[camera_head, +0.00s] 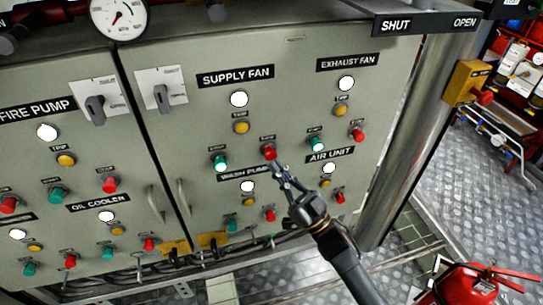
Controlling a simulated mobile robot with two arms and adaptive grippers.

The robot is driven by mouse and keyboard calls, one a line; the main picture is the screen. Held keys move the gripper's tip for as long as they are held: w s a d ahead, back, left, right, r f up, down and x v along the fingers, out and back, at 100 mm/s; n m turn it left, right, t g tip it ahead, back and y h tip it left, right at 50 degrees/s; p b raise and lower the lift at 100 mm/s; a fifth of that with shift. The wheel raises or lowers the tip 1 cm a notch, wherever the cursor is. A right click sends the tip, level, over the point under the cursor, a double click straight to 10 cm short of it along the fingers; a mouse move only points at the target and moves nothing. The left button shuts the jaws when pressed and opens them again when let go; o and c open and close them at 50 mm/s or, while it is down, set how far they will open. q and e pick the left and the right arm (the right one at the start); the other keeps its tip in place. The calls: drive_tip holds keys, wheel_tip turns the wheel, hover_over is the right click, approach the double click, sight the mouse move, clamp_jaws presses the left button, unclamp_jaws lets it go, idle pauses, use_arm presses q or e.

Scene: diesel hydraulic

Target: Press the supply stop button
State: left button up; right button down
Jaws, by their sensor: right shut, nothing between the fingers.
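The supply fan group sits under the black SUPPLY FAN label (235,76) on the grey-green control panel (205,120). It has a white lamp (239,99), a yellow button (241,127), a green button (220,163) at lower left and a red stop button (269,152) at lower right. My right gripper (279,170) is shut and empty. The small label above the button is too small to read surely. My left gripper is not in view.
The exhaust fan's red button (357,134) and green button (316,143) are to the right. The wash pump lamp (247,186) lies just below. A steel pipe (406,130) stands right of the panel, with a red extinguisher (468,285) at lower right.

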drive_tip(key=shift+w, duration=0.1)
idle(0.4)
drive_tip(key=shift+w+a, duration=0.15)
drive_tip(key=shift+w, duration=0.2)
drive_tip(key=shift+b, duration=0.35)
drive_tip(key=shift+w+a+b, duration=0.1)
drive_tip(key=shift+w+b, duration=0.2)
drive_tip(key=shift+w, duration=0.15)
idle(0.3)
idle(0.4)
drive_tip(key=shift+s+d+p, duration=0.25)
drive_tip(key=shift+s+p, duration=0.35)
drive_tip(key=shift+s, duration=0.3)
